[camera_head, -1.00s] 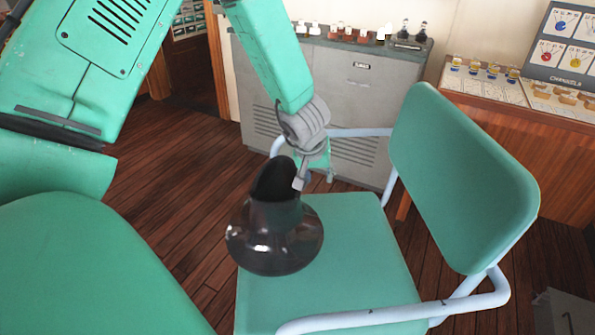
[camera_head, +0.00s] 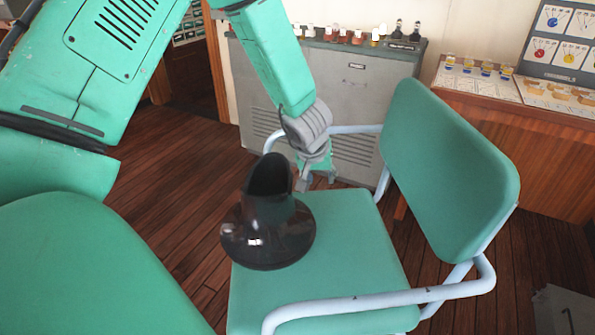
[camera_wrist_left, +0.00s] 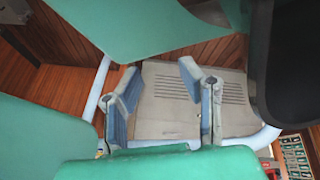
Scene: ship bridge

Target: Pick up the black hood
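The black hood (camera_head: 268,228), glossy with a wide flared base and a narrower upright neck, stands on the green seat of a chair (camera_head: 345,250). My left gripper (camera_head: 306,182) is just right of and behind the hood's neck, not around it. In the left wrist view its two blue-padded fingers (camera_wrist_left: 163,100) are spread apart with nothing between them. A large dark shape at the right of that view, outside the fingers, looks like the hood (camera_wrist_left: 290,60). My right gripper is not in view.
The chair's green backrest (camera_head: 450,170) and pale tubular armrests (camera_head: 380,300) flank the seat on the right and front. A grey cabinet (camera_head: 375,100) with small bottles stands behind. A wooden console (camera_head: 540,150) is at the right. The seat right of the hood is clear.

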